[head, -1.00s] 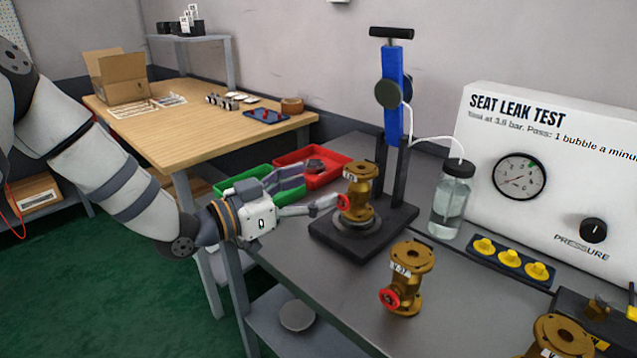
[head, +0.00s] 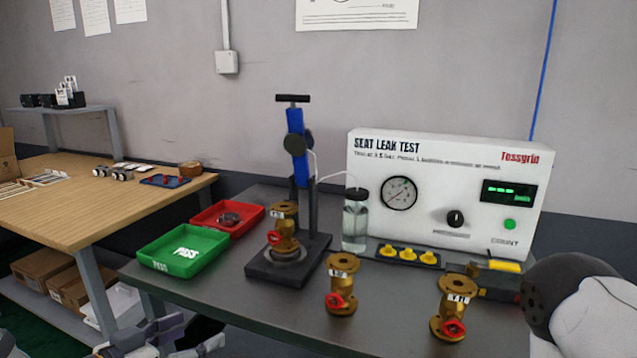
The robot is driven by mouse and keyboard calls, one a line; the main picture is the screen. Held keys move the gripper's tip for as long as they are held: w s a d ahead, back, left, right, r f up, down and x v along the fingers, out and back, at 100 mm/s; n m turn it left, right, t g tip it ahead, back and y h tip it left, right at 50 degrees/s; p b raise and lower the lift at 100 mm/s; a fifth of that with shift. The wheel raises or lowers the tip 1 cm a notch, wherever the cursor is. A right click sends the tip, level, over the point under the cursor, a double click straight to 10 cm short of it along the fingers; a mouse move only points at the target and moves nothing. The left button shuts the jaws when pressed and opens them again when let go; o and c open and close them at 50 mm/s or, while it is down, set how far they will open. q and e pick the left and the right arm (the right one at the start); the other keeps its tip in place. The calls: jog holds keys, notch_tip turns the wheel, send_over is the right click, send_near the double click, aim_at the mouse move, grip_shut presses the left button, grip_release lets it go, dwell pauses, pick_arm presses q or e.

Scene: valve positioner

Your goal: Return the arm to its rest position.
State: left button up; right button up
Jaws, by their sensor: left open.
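My left gripper (head: 172,338) shows at the bottom left edge, low in front of the bench and partly cut off by the frame. It is open, with nothing seen between its fingers. It is apart from the valves. A brass valve with a red handwheel (head: 284,232) stands upright on the black base of the test stand (head: 262,270). Two more brass valves, one in the middle (head: 341,287) and one to the right (head: 454,309), stand upright on the grey bench. A grey-white part of my right arm (head: 590,315) shows at the right edge; its gripper is out of view.
A green PASS tray (head: 160,265) and a red tray (head: 213,221) holding a dark round part sit left of the stand. A water bottle (head: 355,225), yellow caps (head: 408,254) and the seat leak test panel (head: 445,205) stand behind. A wooden table (head: 90,205) is at left.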

pick_arm(q)
jog(key=s+d+f+n+g+y, duration=0.3)
jog(key=s+f+g, duration=0.4)
jog(key=s+f, duration=0.9)
jog(key=s+a+f+g+y, duration=0.1)
jog(key=s+g, duration=0.1)
jog(key=s, duration=0.4)
jog(key=s+a+f+g+y, duration=0.1)
jog(key=s+f+g, duration=0.1)
jog(key=s, duration=0.5)
jog(key=s+a+f+n+g+y, duration=0.1)
jog(key=s+f+g, duration=0.1)
jog(key=s, duration=0.4)
jog(key=shift+s+a+g+y, duration=0.25)
jog(key=shift+g+y, duration=0.15)
jog(key=shift+g, duration=0.1)
